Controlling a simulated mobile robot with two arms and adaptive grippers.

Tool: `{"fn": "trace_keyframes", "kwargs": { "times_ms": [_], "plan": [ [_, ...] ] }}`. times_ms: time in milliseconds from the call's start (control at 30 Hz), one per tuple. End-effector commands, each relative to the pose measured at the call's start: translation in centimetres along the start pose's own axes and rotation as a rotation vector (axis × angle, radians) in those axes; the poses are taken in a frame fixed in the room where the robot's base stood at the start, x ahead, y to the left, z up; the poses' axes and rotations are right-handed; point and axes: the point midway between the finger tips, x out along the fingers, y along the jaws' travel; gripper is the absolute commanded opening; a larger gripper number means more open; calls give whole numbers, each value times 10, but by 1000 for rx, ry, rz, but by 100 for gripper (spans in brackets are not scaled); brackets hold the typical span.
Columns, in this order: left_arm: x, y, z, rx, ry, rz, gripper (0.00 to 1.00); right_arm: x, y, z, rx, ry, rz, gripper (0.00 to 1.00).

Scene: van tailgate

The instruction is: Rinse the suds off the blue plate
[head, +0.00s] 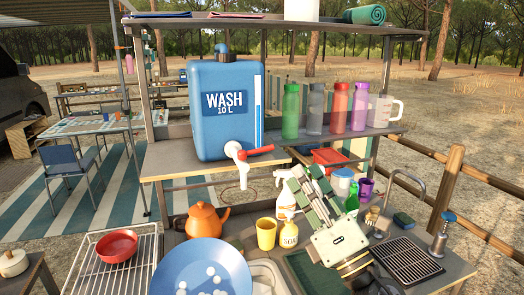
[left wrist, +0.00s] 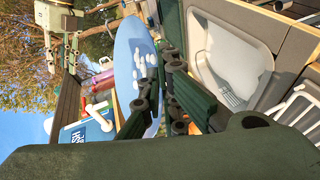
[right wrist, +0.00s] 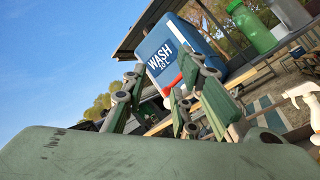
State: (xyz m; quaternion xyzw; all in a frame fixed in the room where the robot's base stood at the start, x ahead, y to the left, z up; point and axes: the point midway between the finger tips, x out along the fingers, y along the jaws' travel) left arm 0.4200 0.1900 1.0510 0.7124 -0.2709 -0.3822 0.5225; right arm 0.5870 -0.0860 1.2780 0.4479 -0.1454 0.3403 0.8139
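The blue plate (head: 190,262) carries several white suds spots and is in the foreground of the head view, below and slightly left of the tap's white spout (head: 243,178). In the left wrist view the plate (left wrist: 130,45) has its rim between the fingers of my left gripper (left wrist: 158,112), which is shut on it. The blue WASH container (head: 225,135) stands on the shelf, with a red tap lever (head: 260,151). My right gripper (head: 308,188) is open and empty, pointing up, right of and below the lever. No water shows at the spout.
Several bottles (head: 335,108) line the shelf. A drying rack (head: 115,264) with a red bowl (head: 117,246) is at left.

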Motion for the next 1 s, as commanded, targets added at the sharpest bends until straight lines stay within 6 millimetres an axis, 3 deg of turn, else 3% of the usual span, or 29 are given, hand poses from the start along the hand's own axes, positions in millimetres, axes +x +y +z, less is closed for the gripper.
{"fn": "trace_keyframes", "kwargs": {
  "times_ms": [33, 100, 200, 333, 500, 600, 733, 1000],
  "plan": [
    [0, 0, 0, 1, 1, 2, 0, 16, 30, -4, -175, 66, 108, 26],
    [0, 0, 0, 1, 1, 2, 0, 28, 64, -22, -463, 174, 259, 26],
    [0, 0, 0, 1, 1, 2, 0, 36, 86, -46, -886, 322, 433, 26],
    [0, -1, 0, 1, 1, 2, 0, 42, 71, -57, -1425, 507, 577, 26],
    [1, -2, 0, 1, 1, 2, 0, 52, 28, -24, -1964, 719, 611, 26],
    [1, -2, 0, 1, 1, 2, 0, 56, 11, 0, -2147, 805, 592, 26],
    [0, -1, 0, 1, 1, 2, 0, 59, 1, 14, -2244, 859, 574, 26],
    [-4, 15, -3, 1, 1, 2, 0, 85, -13, -3, -2254, 868, 572, 26]
  ]
}}
